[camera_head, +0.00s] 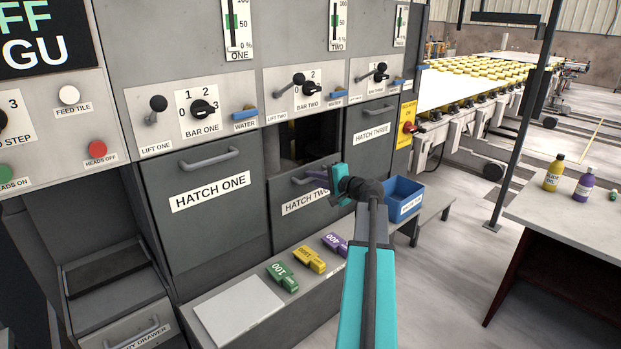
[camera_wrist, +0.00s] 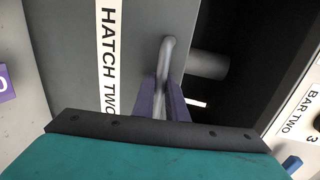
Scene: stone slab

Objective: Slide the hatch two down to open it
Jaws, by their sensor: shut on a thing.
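Hatch two (camera_head: 290,222) is a grey panel with a white label, between hatch one and hatch three. It sits lower than its neighbours, and a dark opening (camera_head: 308,146) shows above it. My gripper (camera_head: 318,176) is at the bar handle near the hatch's top edge. In the wrist view, the purple fingers of my gripper (camera_wrist: 162,100) are shut on the grey handle (camera_wrist: 168,58). The hatch panel (camera_wrist: 150,25) with its label lies left of the handle there, and the dark opening (camera_wrist: 235,45) lies right. My arm hides part of the hatch's right side in the head view.
Hatch one (camera_head: 212,215) and hatch three (camera_head: 372,125) stand closed on either side. Green, yellow and purple blocks (camera_head: 310,259) lie on the ledge below. A blue bin (camera_head: 404,197) stands right of my gripper. Knobs and levers line the panel above.

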